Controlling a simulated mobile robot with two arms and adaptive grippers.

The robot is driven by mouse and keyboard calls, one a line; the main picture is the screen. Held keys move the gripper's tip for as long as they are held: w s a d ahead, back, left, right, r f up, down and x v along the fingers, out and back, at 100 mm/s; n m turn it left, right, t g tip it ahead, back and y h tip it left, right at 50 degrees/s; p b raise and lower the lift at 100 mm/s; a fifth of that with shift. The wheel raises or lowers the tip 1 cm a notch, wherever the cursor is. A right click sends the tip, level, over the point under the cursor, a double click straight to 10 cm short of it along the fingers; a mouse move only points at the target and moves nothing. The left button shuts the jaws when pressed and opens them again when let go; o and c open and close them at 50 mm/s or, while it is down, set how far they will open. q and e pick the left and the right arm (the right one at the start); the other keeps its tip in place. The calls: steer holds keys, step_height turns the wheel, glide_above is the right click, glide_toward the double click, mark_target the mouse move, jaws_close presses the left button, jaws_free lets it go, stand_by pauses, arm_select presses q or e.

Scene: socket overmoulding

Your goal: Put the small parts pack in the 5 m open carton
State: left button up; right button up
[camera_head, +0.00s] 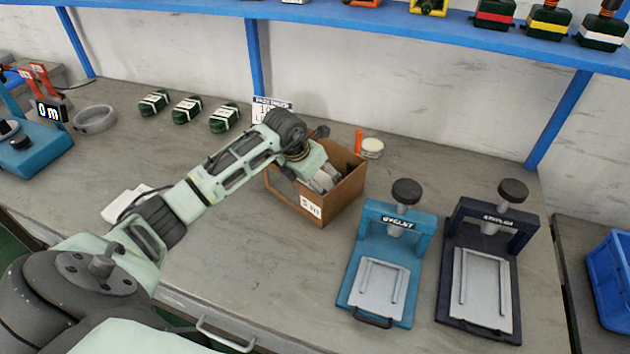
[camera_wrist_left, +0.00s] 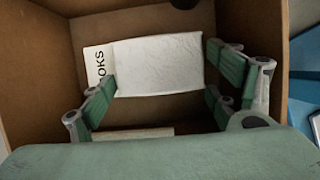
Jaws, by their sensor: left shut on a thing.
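The 5 m open carton (camera_head: 340,200) is a brown box with a "5 m" label, standing on the bench near the middle. My left gripper (camera_head: 325,178) reaches down into its open top. In the left wrist view my left gripper (camera_wrist_left: 162,100) has a finger on each side of a white pack (camera_wrist_left: 160,65) and is shut on it. The pack has a printed label ending in "OOKS" and is within the carton walls (camera_wrist_left: 40,70). Whether it touches the carton floor I cannot tell. In the head view the arm and gripper mostly hide the pack. My right gripper is not in view.
A teal press (camera_head: 385,270) and a dark press (camera_head: 483,270) stand right of the carton. Several green cable coils (camera_head: 187,110) lie at the back left. An orange stick (camera_head: 358,141) and a white roll (camera_head: 372,147) stand behind the carton. White sheets (camera_head: 125,205) lie left.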

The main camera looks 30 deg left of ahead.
arm_select(q)
steer(key=o, duration=0.9)
steer(key=shift+c, duration=0.2)
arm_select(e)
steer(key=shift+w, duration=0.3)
arm_select(q)
steer(key=shift+r, duration=0.25)
steer(key=v, duration=1.2)
steer(key=shift+s+r, duration=0.1)
steer(key=shift+r, duration=0.3)
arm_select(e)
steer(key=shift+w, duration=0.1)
arm_select(q)
steer(key=shift+f, duration=0.1)
